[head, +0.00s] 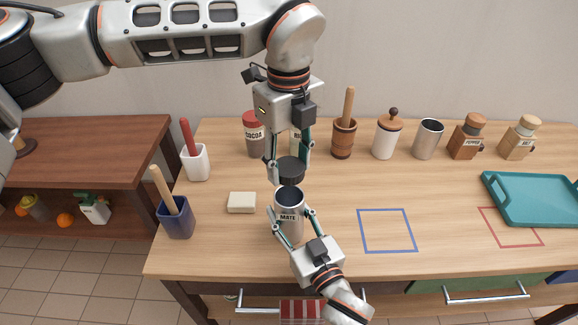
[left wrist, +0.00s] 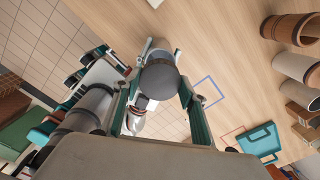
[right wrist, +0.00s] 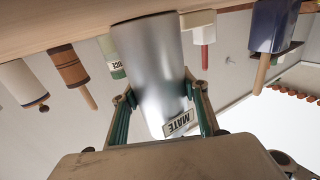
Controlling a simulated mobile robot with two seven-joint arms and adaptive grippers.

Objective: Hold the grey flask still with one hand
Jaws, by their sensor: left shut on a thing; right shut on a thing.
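The grey flask (head: 289,228), a silver cylinder labelled MATE, stands upright on the table. My right gripper (head: 292,212) is shut around its sides. The right wrist view shows the flask (right wrist: 152,75) upside down in the picture, between the fingers (right wrist: 160,90), its base at the tabletop. My left gripper (head: 289,175) is shut on a dark round lid (head: 290,170) just above the flask's mouth. The lid also fills the space between the fingers in the left wrist view (left wrist: 160,78).
A white soap-like block (head: 241,202) and a blue pot (head: 177,218) are left of the flask. A blue square outline (head: 387,250) marks clear table to the right. A teal tray (head: 530,213) is far right. Jars and a mortar (head: 343,140) line the back.

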